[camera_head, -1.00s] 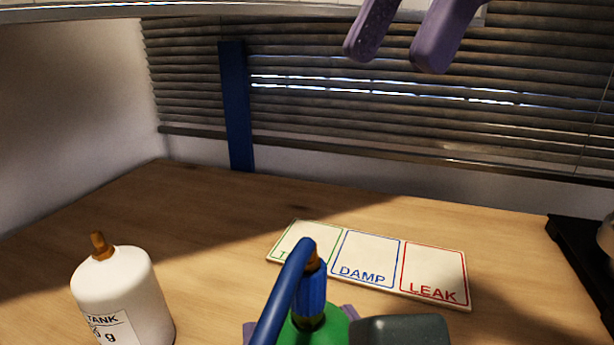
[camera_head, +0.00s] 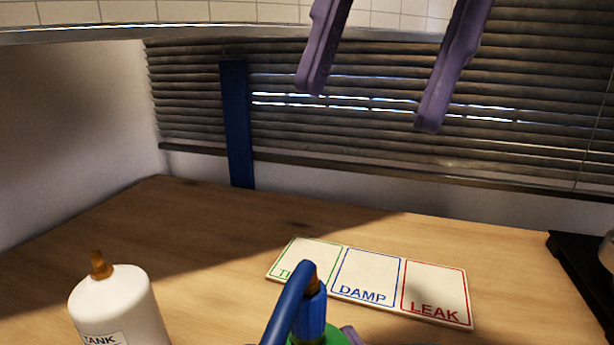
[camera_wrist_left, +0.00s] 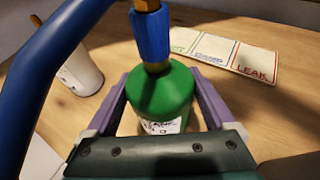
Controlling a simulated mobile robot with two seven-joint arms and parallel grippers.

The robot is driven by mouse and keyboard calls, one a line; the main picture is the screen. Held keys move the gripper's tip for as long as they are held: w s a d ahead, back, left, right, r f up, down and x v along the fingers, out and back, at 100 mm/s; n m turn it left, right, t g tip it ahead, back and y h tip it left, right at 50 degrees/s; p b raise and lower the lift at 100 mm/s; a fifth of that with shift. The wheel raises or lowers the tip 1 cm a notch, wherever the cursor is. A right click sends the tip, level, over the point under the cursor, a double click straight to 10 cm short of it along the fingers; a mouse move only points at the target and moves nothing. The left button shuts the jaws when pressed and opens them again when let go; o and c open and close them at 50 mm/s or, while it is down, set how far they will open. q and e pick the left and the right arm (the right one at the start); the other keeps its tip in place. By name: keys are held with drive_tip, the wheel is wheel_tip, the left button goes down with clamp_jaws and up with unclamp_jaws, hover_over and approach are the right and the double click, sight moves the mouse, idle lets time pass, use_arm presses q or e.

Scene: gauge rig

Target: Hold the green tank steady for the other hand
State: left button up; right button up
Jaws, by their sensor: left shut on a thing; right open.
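The green tank (camera_wrist_left: 160,97) is upright in the left wrist view, with a partly hidden label on its front. My left gripper (camera_wrist_left: 160,105) is shut on it, one purple finger on each side. A blue connector (camera_wrist_left: 151,36) with a blue hose (camera_wrist_left: 50,70) sits on its neck. In the head view only the top of the green tank (camera_head: 340,337) shows at the bottom edge, below the connector (camera_head: 311,312). My right gripper (camera_head: 371,105) is open and empty, high up in front of the blinds.
A white tank (camera_head: 120,308) with a brass valve stands at the left on the wooden table. A board (camera_head: 370,279) marked DAMP and LEAK lies behind the green tank. A blue upright strip (camera_head: 237,125) stands at the back. A black object (camera_head: 585,263) is at the right edge.

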sight(307, 267)
drive_tip(key=a+n+h, duration=0.1)
drive_tip(key=n, duration=0.6)
drive_tip(key=s+a+f+n+t+h, duration=0.1)
drive_tip(key=n, duration=0.7)
drive_tip(key=a+n+t+h, duration=0.1)
drive_tip(key=n, duration=0.7)
drive_tip(key=shift+s+a+f+h, duration=0.35)
drive_tip(key=shift+s+f+h, duration=0.05)
wheel_tip(307, 267, down, 12)
drive_tip(key=shift+r, duration=0.1)
drive_tip(key=shift+c, duration=0.3)
clamp_jaws()
